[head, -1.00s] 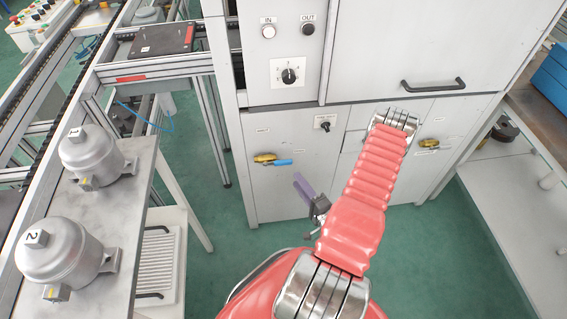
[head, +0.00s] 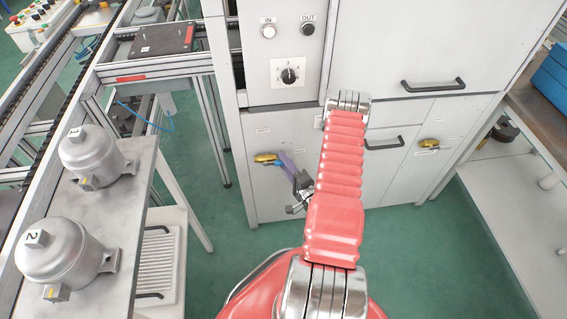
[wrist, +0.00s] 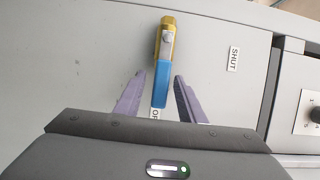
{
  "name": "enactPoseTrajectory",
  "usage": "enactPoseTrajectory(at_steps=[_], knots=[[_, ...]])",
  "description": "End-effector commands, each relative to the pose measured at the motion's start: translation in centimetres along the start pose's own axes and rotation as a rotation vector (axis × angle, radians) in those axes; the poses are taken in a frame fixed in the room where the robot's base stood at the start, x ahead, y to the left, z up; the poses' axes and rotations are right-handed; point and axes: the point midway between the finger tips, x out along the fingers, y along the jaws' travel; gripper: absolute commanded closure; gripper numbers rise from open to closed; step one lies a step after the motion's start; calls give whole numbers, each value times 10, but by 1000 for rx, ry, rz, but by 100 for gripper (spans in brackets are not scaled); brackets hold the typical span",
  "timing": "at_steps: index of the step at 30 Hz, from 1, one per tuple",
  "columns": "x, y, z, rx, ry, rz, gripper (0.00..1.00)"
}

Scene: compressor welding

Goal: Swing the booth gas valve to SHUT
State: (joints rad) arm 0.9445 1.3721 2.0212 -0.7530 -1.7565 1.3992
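The gas valve shows in the wrist view with a brass body (wrist: 167,37) and a blue handle (wrist: 161,83). The handle points toward a partly hidden label starting "OP" (wrist: 156,113). A SHUT label (wrist: 234,59) is on the panel to the right in that view. My gripper (wrist: 160,82) is open, its two purple fingers on either side of the blue handle with gaps visible. In the head view the brass valve body (head: 264,158) shows on the lower left cabinet panel, and my gripper (head: 284,160) covers the handle.
A second yellow valve (head: 430,143) is on the right cabinet panel. A rotary knob (wrist: 316,115) shows at the wrist view's right edge. A black door handle (head: 384,143) is right of my arm. Grey compressors (head: 92,152) stand on a bench at left.

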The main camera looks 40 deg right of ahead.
Motion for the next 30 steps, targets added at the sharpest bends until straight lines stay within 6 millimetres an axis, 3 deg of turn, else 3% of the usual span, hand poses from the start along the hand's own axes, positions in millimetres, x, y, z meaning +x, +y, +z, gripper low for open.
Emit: enactPoseTrajectory(at_steps=[10, 25, 30], knots=[[3, 0, 0, 0, 0, 0, 65], [3, 0, 0, 1, 0, 2, 100], [3, 1, 0, 1, 0, 3, 100]])
